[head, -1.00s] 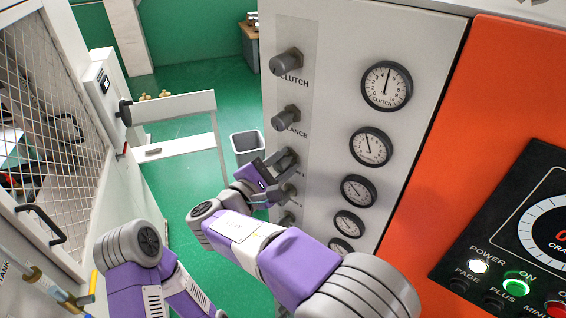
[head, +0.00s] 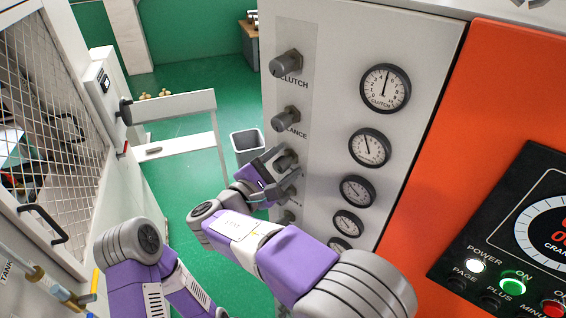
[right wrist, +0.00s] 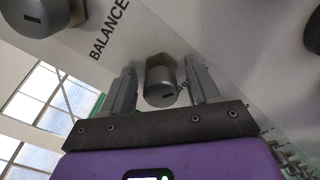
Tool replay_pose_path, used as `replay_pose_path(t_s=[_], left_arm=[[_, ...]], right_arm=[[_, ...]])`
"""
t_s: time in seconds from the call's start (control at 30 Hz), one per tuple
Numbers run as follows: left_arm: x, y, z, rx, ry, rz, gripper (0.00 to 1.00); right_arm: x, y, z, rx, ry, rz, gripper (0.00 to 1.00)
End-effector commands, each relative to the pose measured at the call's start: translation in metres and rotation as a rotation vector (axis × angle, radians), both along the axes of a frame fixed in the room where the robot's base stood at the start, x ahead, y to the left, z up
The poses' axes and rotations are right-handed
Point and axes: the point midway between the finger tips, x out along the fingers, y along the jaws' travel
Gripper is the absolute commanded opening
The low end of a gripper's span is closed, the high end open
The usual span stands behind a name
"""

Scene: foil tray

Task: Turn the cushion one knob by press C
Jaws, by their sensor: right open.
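The grey press panel (head: 415,38) carries a column of dark round knobs. The top ones are the CLUTCH knob (head: 286,62) and the BALANCE knob (head: 285,118). My right gripper (head: 280,168) is at the third knob (head: 288,158), just below BALANCE. In the right wrist view this knob (right wrist: 160,82) sits between the two open fingers, with gaps on both sides. Its label is mostly hidden, so I cannot read whether it says cushion one. My left arm shows at the lower left, but its gripper is not in view.
Lower knobs (head: 287,217) are close under my right gripper. Gauges (head: 370,147) run down the panel's right side, beside an orange panel (head: 490,110) with a black control box. A grey bin (head: 247,141) stands on the green floor behind. A mesh cage (head: 60,90) is at left.

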Motion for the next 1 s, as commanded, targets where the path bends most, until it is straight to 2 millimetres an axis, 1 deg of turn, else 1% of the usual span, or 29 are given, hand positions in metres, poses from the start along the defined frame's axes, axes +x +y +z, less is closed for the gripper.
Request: replay_pose_path(t_s=[0.17,0.3,0.5,0.63,1.0], left_arm=[[0.0,0.0,-0.005,0.0,0.0,0.0,0.0],[0.0,0.0,-0.01,0.0,0.0,0.0,0.0],[0.0,0.0,-0.013,0.0,0.0,0.0,0.0],[0.0,0.0,-0.013,0.0,0.0,0.0,0.0],[0.0,0.0,-0.013,0.0,0.0,0.0,0.0]], right_arm=[[-0.017,0.015,-0.001,0.0,0.0,0.005,0.6],[-0.037,0.031,-0.001,0.0,-0.001,0.004,0.6],[-0.055,0.045,0.0,0.0,0.0,0.002,0.6],[-0.058,0.047,0.0,0.0,0.0,0.0,0.6],[-0.058,0.047,0.0,0.0,0.0,0.0,0.6]])
